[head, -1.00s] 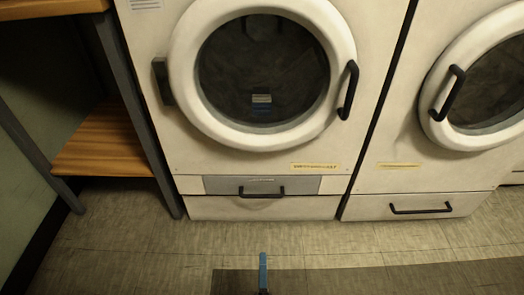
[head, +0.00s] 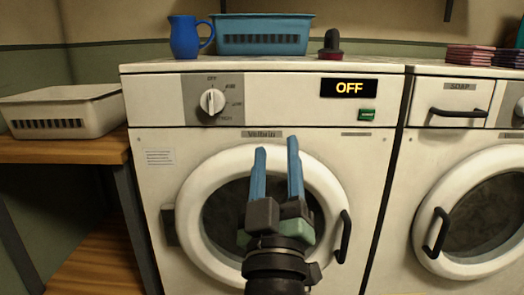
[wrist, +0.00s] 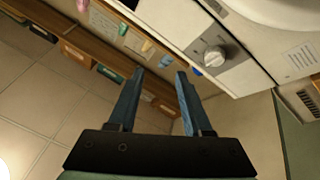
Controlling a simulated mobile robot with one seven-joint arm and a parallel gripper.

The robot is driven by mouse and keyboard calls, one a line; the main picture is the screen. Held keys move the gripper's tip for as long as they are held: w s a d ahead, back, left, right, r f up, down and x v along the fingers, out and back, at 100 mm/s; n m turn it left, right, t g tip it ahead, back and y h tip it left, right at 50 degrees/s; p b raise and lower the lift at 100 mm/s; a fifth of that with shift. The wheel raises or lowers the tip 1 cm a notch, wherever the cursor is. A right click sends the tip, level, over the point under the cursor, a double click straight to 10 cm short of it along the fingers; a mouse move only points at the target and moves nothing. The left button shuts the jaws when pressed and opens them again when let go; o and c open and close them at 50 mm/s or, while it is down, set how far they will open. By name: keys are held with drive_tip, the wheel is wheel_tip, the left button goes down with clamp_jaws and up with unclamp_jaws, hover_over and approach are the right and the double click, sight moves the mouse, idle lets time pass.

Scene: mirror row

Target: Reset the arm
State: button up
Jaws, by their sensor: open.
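My gripper (head: 276,150) is raised in front of the left washing machine (head: 260,150), with its two blue fingers pointing up. It is open and nothing is between the fingers. In the head view it covers part of the round door (head: 190,215), which is closed. In the wrist view my gripper (wrist: 154,75) also shows apart and empty, with the machine's dial (wrist: 214,56) beyond it at the upper right.
A blue jug (head: 185,38), a blue basket (head: 263,36) and a dark-handled object (head: 331,42) stand on the left machine. Its display (head: 349,88) reads OFF. A white basket (head: 62,110) sits on the wooden shelf (head: 60,148). A second machine (head: 455,150) stands at the right.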

drive_tip(key=s+a+r+m+t+p, duration=0.1)
drive_tip(key=s+r+m+p, duration=0.1)
drive_tip(key=s+r, duration=0.45)
drive_tip(key=s+r+m+t+y+p, duration=0.15)
drive_tip(key=s+r, duration=0.25)
drive_tip(key=r, duration=0.6)
drive_tip(key=s+a+r+m+t+p, duration=0.1)
drive_tip(key=s+r+m+p, duration=0.15)
drive_tip(key=s+r, duration=0.4)
wheel_tip(320, 180, up, 37)
drive_tip(key=w+p, duration=0.2)
drive_tip(key=p, duration=3.3)
drive_tip(key=shift+n, duration=0.3)
drive_tip(key=shift+w+f, duration=0.1)
drive_tip(key=shift+w, duration=0.05)
